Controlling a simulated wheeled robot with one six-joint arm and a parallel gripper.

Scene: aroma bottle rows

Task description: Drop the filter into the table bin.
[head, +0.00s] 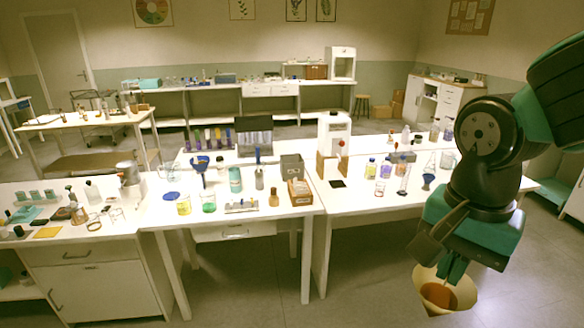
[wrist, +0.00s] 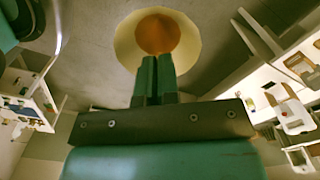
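The filter (head: 438,298), a pale cream paper cone with orange-brown stuff inside, hangs at the lower right of the head view. My gripper (head: 454,270) is above it with its green fingers closed at the cone's rim. In the wrist view, the filter (wrist: 187,35) is just past the fingertips of my gripper (wrist: 157,72), which are close together on its near edge. The filter is over the floor, in front of the right table and apart from it. A grey open-looking box (head: 292,165) stands on the middle table; I cannot tell whether it is the table bin.
The middle table (head: 270,228) and right table (head: 365,205) hold beakers, bottles and racks. A brown box (head: 299,191) with contents stands near the middle table's right edge. A white machine (head: 333,135) stands behind. The floor (head: 370,285) below the right table's front is clear.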

